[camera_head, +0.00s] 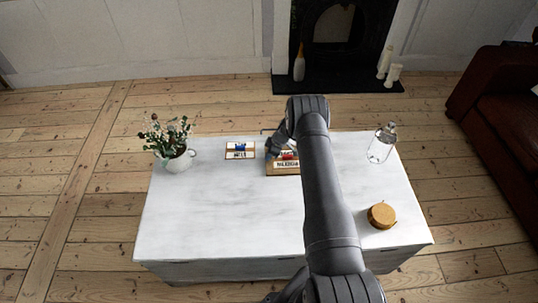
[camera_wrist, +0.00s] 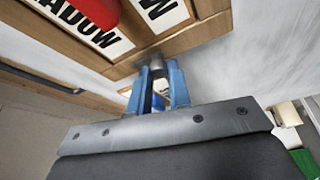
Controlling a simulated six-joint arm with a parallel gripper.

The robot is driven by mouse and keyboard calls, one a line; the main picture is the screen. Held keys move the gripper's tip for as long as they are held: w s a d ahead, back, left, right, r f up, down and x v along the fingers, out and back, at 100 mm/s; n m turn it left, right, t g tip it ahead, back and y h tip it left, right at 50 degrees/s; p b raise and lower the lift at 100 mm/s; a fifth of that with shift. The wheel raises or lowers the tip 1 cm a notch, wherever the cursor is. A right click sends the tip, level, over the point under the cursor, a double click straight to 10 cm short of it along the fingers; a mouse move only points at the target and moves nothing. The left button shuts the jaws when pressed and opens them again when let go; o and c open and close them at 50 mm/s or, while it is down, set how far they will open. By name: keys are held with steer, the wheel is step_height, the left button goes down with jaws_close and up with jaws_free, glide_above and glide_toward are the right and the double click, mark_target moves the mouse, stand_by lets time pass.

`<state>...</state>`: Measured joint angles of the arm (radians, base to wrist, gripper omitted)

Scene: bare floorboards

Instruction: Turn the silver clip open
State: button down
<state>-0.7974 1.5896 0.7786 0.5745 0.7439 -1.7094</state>
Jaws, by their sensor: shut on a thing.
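A wooden box (camera_head: 283,170) with white lettered labels sits near the far side of the white table, right of its middle. In the wrist view its wooden edge (camera_wrist: 182,42) and lettered faces fill the top. A small silver clip (camera_wrist: 148,58) is on that edge. My gripper (camera_wrist: 158,80) has its blue fingers on either side of the clip's near end and is shut on it. In the head view my gripper (camera_head: 278,143) is at the box's upper left, and my arm covers the box's right part. The clip cannot be made out there.
A small lettered card (camera_head: 240,151) lies left of the box on the white table (camera_head: 220,215). A potted plant (camera_head: 175,156) stands at the left, a glass bottle (camera_head: 380,148) at the far right, and a round wooden-topped item (camera_head: 381,215) at the near right. The table's front left is clear.

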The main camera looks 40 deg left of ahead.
stand_by(0.3)
steer(key=c, duration=1.3)
jaws_free()
steer(key=shift+c, duration=0.2)
steer(key=v, duration=1.7)
steer(key=shift+w, duration=0.15)
steer(key=shift+d, duration=0.1)
steer(key=x, duration=1.7)
